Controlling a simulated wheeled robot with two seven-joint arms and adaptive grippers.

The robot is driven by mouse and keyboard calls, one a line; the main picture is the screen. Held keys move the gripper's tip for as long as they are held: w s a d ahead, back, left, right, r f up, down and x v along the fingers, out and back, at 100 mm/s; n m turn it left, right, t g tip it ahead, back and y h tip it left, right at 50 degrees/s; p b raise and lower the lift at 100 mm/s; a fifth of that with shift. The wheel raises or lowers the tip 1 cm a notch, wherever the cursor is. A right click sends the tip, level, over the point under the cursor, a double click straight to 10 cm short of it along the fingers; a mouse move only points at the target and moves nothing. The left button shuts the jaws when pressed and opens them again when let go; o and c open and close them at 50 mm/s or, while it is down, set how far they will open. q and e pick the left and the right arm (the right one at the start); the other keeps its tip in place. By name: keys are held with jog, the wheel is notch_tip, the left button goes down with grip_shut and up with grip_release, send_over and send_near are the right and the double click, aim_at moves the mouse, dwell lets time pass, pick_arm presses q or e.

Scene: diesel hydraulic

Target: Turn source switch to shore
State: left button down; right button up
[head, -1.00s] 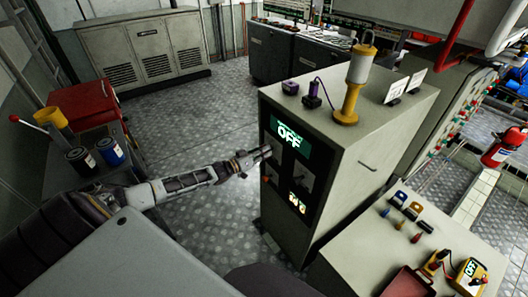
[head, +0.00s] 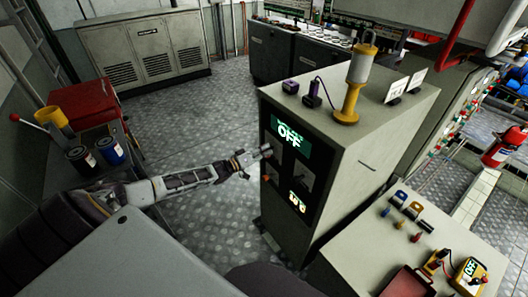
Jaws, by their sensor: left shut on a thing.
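The source switch cabinet (head: 350,165) is a tall grey box with a black front panel. A green display (head: 286,132) near the top of the panel reads OFF. My left gripper (head: 264,152) is at the panel's left side, just below the display, shut on what appears to be the switch handle. The handle itself is mostly hidden by the fingers and too small to make out. My right gripper is not in view.
A grey bench (head: 345,250) with small tools and a yellow meter (head: 470,272) is at lower right. A cart with cans (head: 110,150) is at left. Floor between is clear.

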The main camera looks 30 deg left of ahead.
pick_arm(q)
jog(key=c, duration=1.4)
grip_release()
jog(key=shift+v, duration=5.95)
